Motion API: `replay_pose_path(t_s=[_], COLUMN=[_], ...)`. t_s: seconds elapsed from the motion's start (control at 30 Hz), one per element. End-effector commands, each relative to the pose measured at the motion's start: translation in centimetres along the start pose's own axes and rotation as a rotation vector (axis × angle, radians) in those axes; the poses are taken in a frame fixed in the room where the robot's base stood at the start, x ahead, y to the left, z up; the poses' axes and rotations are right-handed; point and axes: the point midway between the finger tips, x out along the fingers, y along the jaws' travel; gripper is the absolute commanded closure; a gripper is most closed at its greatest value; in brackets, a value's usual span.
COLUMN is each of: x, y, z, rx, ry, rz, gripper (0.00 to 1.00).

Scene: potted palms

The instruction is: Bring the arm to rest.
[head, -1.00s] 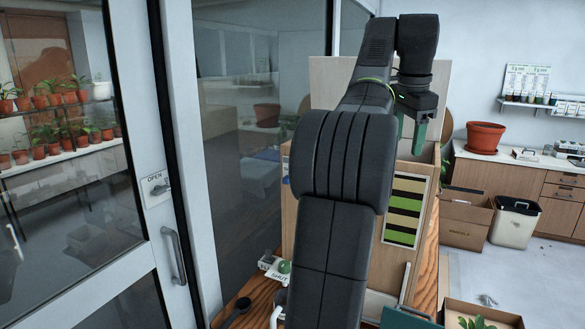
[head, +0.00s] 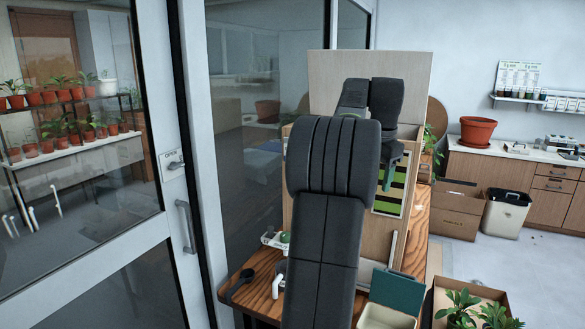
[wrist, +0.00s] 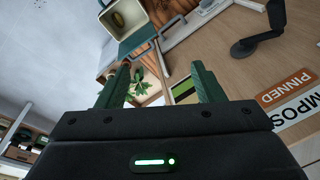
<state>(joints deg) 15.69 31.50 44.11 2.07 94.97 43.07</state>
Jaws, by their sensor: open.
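My gripper (head: 390,172) shows in the head view at the end of my folded dark arm, its green fingers hanging down in front of a wooden cabinet-like board (head: 415,165) and partly hidden by my arm. In the wrist view my gripper (wrist: 160,75) has its two green fingers spread wide apart. Nothing sits between them. Plant leaves and a board with green strips show beyond them.
A wooden bench (head: 252,290) holds a dark scoop-like object (head: 239,284) at its left. A glass door (head: 88,130) stands close on the left. A teal-lidded box (head: 397,289) and a carton (head: 478,288) with plants are low in front. Open floor is right.

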Motion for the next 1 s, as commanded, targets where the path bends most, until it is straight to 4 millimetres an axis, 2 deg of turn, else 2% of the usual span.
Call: replay_pose_path(t_s=[0.03,0.2,0.5,0.7,1.0], x=[1.3,4.6,9.4,10.8,11.0], y=[-0.3,-1.3,-2.6,-3.0,-3.1], z=[0.3,0.9,2.1,2.5,2.6], rx=[-0.019,-0.079,-0.170,-0.199,-0.203], ry=[-0.006,-0.015,-0.028,-0.031,-0.031], rz=[0.001,-0.006,-0.016,-0.020,-0.021], gripper=[0.39,0.39,0.39,0.39,0.39])
